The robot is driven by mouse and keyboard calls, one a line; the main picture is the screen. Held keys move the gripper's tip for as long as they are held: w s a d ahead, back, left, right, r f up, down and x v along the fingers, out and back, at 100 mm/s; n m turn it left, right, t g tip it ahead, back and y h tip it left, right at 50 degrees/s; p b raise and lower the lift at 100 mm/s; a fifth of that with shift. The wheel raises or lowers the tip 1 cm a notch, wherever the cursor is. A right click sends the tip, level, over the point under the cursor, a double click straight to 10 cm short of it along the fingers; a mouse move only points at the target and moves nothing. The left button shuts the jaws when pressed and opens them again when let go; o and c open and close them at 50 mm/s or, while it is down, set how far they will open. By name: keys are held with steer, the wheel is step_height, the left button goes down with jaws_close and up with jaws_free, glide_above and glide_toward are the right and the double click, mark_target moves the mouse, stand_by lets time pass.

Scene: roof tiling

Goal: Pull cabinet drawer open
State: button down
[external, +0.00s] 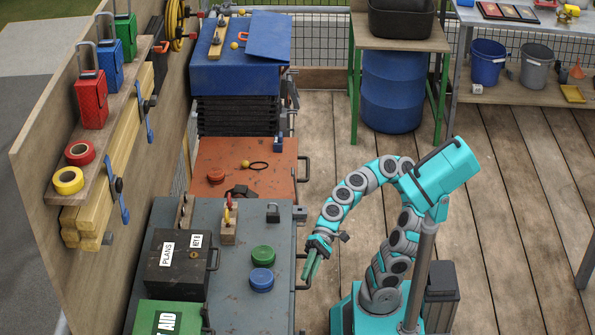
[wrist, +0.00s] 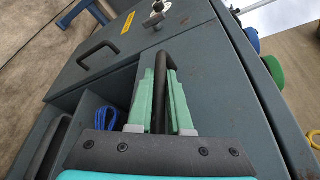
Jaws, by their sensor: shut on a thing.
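The grey cabinet (external: 185,215) stands at the lower middle of the external view, with dark bar handles on its right side. My gripper (external: 309,268) is at that side, by one dark handle (external: 301,257). In the wrist view, my gripper's green fingers (wrist: 160,105) are shut on a dark bar handle (wrist: 160,80), with one finger on each side. The grey front (wrist: 215,65) behind it belongs to the cabinet. An open compartment (wrist: 92,103) beside the fingers holds a blue item (wrist: 103,117). My gripper's body hides the lower part; I cannot tell how far the drawer is out.
Another handle (wrist: 97,57), a yellow label (wrist: 127,22) and a lock (wrist: 155,14) are on the cabinet front. A black box (external: 178,262) and green and blue discs (external: 262,280) sit on the cabinet top. An orange cabinet (external: 275,180) stands behind. The wooden deck (external: 505,190) to the right is clear.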

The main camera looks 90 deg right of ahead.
stand_by(0.4)
steer(key=s+b, duration=0.1)
steer(key=s, duration=1.2)
steer(key=c, duration=0.8)
jaws_free()
steer(key=shift+c, duration=0.2)
